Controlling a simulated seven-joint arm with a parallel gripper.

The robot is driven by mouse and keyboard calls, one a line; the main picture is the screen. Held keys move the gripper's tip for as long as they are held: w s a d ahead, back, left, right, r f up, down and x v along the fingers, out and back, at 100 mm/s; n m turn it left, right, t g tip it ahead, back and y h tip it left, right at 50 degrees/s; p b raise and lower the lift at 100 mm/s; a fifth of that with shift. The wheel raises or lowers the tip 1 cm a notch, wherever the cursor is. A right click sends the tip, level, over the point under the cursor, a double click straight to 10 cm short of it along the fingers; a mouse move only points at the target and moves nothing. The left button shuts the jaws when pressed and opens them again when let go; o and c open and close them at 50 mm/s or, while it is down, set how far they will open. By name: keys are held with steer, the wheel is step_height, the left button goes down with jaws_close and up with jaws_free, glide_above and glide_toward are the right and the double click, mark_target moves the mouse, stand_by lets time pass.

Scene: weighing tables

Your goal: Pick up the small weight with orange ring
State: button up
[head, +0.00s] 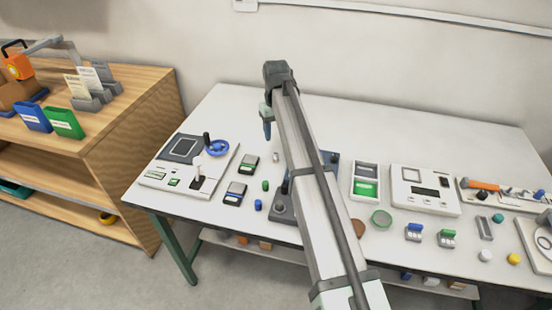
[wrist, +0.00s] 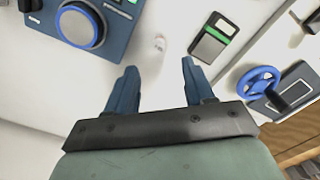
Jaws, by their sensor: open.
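A small pale grey-white piece (head: 276,156) stands on the white table near my gripper. It also shows in the wrist view (wrist: 159,43), just beyond the gap between the fingertips. It may be the small weight, but I cannot make out an orange ring on it. My gripper (wrist: 158,66) is open and empty, its two blue fingers apart and pointing down. In the head view, the gripper (head: 267,130) is above the table, behind and slightly left of the pale piece. My arm hides part of the table's middle.
Two small dark scales (head: 248,164) (head: 235,193) sit left of my arm, with a green cylinder (head: 265,185) and a blue cylinder (head: 258,204) nearby. A panel with a blue handwheel (head: 216,148) is further left. A blue dial box (wrist: 82,24) is partly behind my arm.

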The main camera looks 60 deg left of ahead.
mark_target(276, 154)
step_height(276, 154, down, 6)
steer(key=shift+r, duration=0.1)
steer(key=shift+w+a+f, duration=0.1)
steer(key=shift+a+f, duration=0.05)
steer(key=shift+f, duration=1.2)
steer(key=shift+w+a+f, duration=0.1)
steer(key=shift+f, duration=1.2)
steer(key=shift+c, duration=0.5)
jaws_close()
